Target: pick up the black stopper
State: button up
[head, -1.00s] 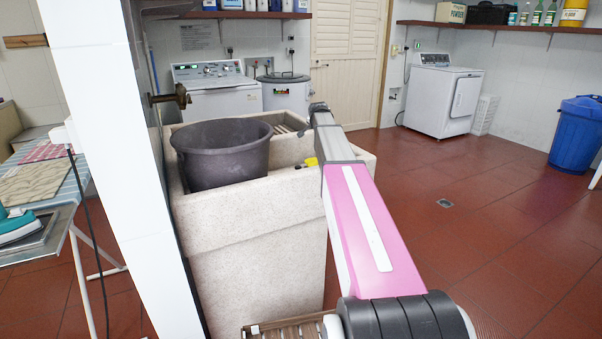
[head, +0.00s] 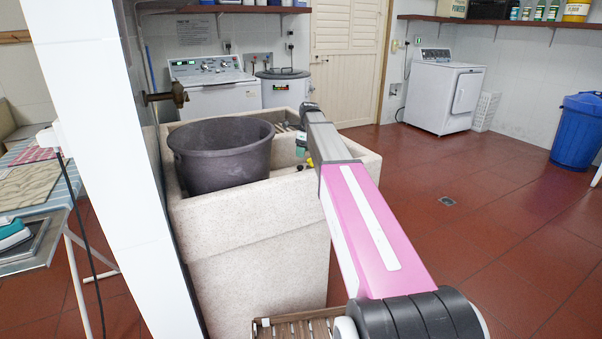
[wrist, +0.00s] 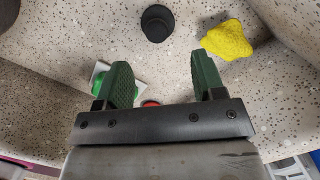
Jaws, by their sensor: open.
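The stopper lies beyond the fingertips, roughly in line with the gap. In the head view my arm hides most of the gripper; a small greenish shape beside the arm appears to be part of it.
A yellow lump (wrist: 228,40) lies right of the stopper. A green-and-white item (wrist: 100,85) is partly behind the left finger, and a red round bit (wrist: 150,102) shows near the gripper's base. A grey tub (head: 222,155) stands in the stone washboard sink (head: 250,215).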

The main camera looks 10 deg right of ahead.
aim_at(300, 166)
jog(key=f, duration=0.3)
jog(key=shift+w+a+f, duration=0.1)
jog(key=shift+a+f, duration=0.1)
jog(key=shift+f, duration=0.05)
jog(key=shift+a+f, duration=0.25)
jog(key=shift+f, duration=1.1)
jog(key=shift+a+f, duration=0.2)
jog(key=shift+f, duration=1.1)
jog(key=shift+c, duration=0.3)
jog(key=c, duration=1)
jog(key=shift+r, duration=0.15)
